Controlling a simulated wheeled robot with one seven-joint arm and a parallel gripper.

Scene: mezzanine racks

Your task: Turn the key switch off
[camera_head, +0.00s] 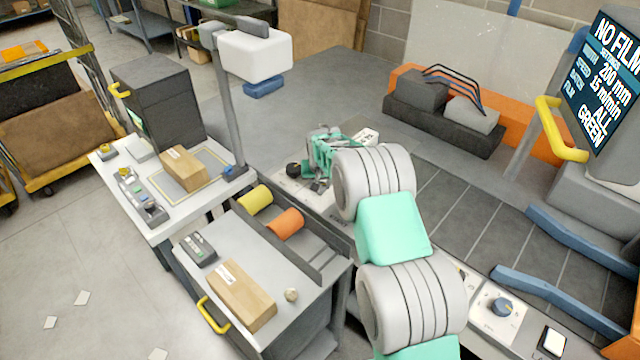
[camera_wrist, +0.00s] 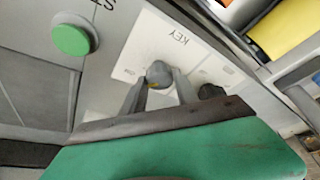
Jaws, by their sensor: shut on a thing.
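The key switch (camera_wrist: 158,74) is a grey knob with a small yellow mark, on a pale plate lettered KEY in the wrist view. My gripper (camera_wrist: 160,88) has its two grey fingers on either side of the knob, shut on it. In the head view my gripper (camera_head: 318,184) is at the control panel, largely behind my own arm, and the key switch cannot be made out there. The plate has small markings at its sides, too blurred to read.
A green button (camera_wrist: 71,40) is beside the key plate. A dark round knob (camera_head: 294,170) is left of my gripper. A blue-grey dial (camera_head: 502,307) and a white button (camera_head: 553,341) are farther right on the panel. A yellow handle (camera_head: 560,130) stands at the right.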

